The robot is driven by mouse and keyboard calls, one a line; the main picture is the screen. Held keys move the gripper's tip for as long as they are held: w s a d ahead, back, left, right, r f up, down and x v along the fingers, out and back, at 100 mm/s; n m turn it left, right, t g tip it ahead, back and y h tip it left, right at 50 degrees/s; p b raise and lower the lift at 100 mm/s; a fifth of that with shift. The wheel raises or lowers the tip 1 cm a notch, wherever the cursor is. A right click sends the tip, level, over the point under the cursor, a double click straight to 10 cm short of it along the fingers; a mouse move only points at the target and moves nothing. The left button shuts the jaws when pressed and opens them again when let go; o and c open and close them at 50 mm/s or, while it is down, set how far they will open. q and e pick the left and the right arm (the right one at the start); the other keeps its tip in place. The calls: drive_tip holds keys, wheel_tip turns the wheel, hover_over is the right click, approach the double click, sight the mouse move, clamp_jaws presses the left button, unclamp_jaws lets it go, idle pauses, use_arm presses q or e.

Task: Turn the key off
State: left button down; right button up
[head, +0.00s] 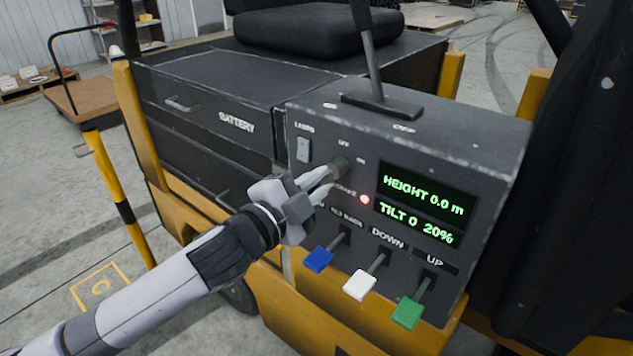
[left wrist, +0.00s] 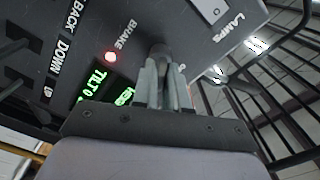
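The key switch (head: 341,167) is on the dark control panel (head: 470,150), between the OFF and ON labels and left of the green display. My left gripper (head: 330,176) reaches up to it from the lower left, with its fingertips at the key. In the left wrist view the key (left wrist: 161,50) shows as a dark round shape at the tips of the fingers (left wrist: 160,72). The fingers are close together around the key's near end, which they mostly hide. The key's exact angle cannot be told. My right gripper is in neither view.
A red brake light (head: 364,199) glows beside the green display (head: 425,208). Blue (head: 319,259), white (head: 360,284) and green (head: 408,312) levers stick out below. A lamp switch (head: 303,150) is at upper left. A tall lever (head: 371,60) stands on top.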

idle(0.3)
use_arm(q)
drive_tip(key=shift+n+p, duration=1.05)
drive_tip(key=shift+n, duration=4.95)
drive_tip(key=c, duration=1.2)
unclamp_jaws()
drive_tip(key=shift+c, duration=0.2)
drive_tip(key=b+v, duration=0.1)
drive_tip(key=v, duration=0.6)
